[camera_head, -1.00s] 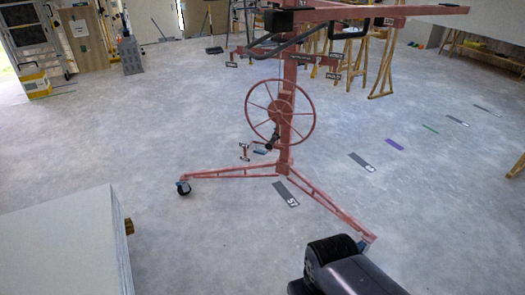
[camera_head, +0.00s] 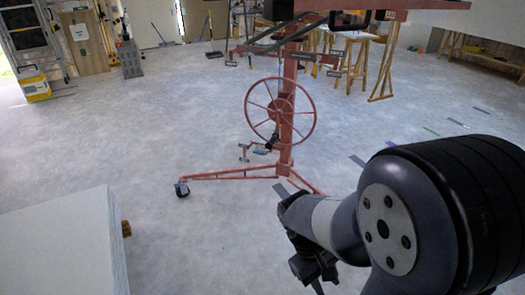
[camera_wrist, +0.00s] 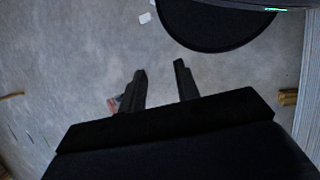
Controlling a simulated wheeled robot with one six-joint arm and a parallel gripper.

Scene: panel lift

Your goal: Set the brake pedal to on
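The red panel lift (camera_head: 286,120) stands on the floor ahead, with a large spoked wheel (camera_head: 280,112) on its mast. Low on the mast, left of it, are small parts with bluish-grey pads (camera_head: 261,151); one may be the brake pedal, but its setting is too small to tell. My gripper (camera_head: 316,272) is at the lower middle of the head view, nearer than the lift and apart from it. In the wrist view my gripper (camera_wrist: 160,68) has its two dark fingers spread over bare floor, with nothing between them. A small reddish thing shows beside the left finger.
A caster (camera_head: 182,189) ends the lift's left leg; my arm hides much of the right leg. A pale box-like block (camera_head: 60,245) stands at the lower left. Wooden trestles (camera_head: 383,70) stand behind the lift. Floor left of the lift is clear.

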